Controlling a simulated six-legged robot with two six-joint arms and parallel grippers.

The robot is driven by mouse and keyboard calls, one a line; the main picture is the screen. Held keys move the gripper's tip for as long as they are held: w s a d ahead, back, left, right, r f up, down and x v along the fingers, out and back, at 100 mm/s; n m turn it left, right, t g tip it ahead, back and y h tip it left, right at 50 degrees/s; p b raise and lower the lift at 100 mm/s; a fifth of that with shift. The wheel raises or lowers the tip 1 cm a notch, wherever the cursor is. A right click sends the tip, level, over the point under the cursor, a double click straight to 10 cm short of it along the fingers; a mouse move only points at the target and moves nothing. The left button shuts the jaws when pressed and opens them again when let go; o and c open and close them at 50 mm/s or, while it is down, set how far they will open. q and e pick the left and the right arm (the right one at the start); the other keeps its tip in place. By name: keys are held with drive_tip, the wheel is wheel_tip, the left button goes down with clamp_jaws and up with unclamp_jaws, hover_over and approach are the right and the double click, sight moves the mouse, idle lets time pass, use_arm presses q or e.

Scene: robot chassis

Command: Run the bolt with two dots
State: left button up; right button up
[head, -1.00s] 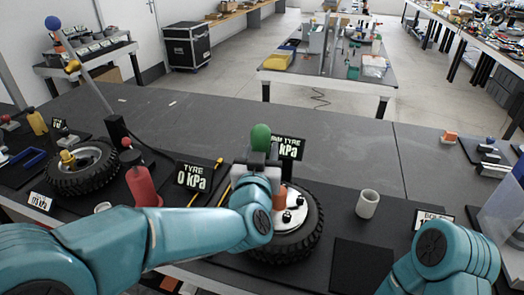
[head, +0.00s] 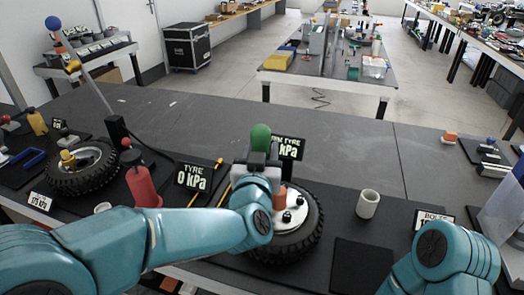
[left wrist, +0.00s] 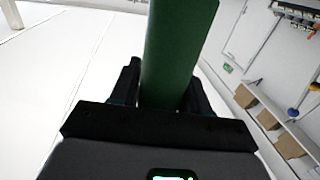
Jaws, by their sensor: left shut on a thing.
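My left gripper (head: 262,160) is over the left part of a black tyre with a white hub (head: 296,216) in the head view. It is shut on a green tool (head: 260,135), whose rounded top rises above the jaws. In the left wrist view the tool's green shaft (left wrist: 175,55) stands between the two dark fingers. An orange-brown piece (head: 281,196) and several dark bolts (head: 287,217) show on the hub. The tool's lower end is hidden behind my gripper and arm, and I cannot make out any dots. My right arm is at the lower right; its gripper is out of view.
A "TYRE 0 kPa" sign (head: 193,175) stands left of my left gripper, and another sign (head: 288,147) stands behind it. A red bottle-like object (head: 142,186) and a second tyre (head: 62,181) are farther left. A white cup (head: 367,204) and a dark mat (head: 361,268) are at right.

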sight(262, 130)
use_arm(q)
drive_tip(key=shift+f, duration=0.15)
drive_tip(key=shift+r+p, duration=0.3)
drive_tip(key=shift+p, duration=0.1)
wheel_tip(262, 130, up, 5)
drive_tip(key=p, duration=0.3)
drive_tip(key=shift+r+p, duration=0.1)
drive_tip(key=shift+p, duration=0.3)
drive_tip(key=shift+w, duration=0.1)
